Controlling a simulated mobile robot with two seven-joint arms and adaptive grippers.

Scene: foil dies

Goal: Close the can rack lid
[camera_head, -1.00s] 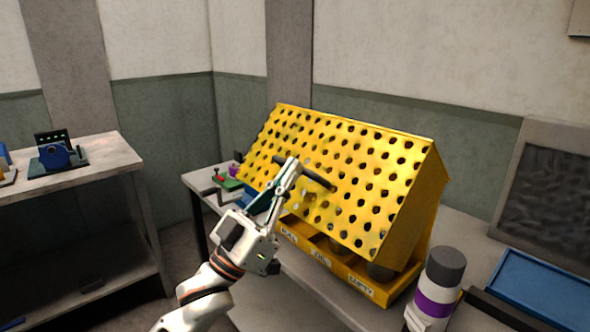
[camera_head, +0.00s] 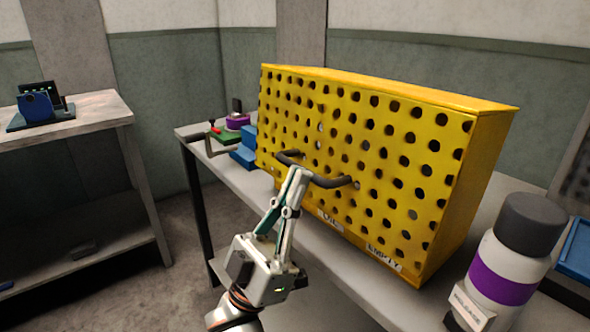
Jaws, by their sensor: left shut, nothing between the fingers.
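The can rack is a yellow box with a perforated lid (camera_head: 390,165) across its front, seen in the head view. The lid hangs nearly upright and covers most of the front; its lower edge is close to the label strip, where "OIL" and "EMPTY" show. A dark bar handle (camera_head: 333,182) sits on the lid's lower left part. My left gripper (camera_head: 298,174) is shut with nothing in it, its fingertips at the handle; I cannot tell if they touch it. The cans inside are hidden. My right gripper is not in view.
A spray can (camera_head: 513,255) with a purple band and dark cap stands at the right front of the grey bench (camera_head: 345,285). Blue blocks (camera_head: 244,150) and a green-based device (camera_head: 228,133) lie left of the rack. A separate shelf (camera_head: 90,112) stands at far left.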

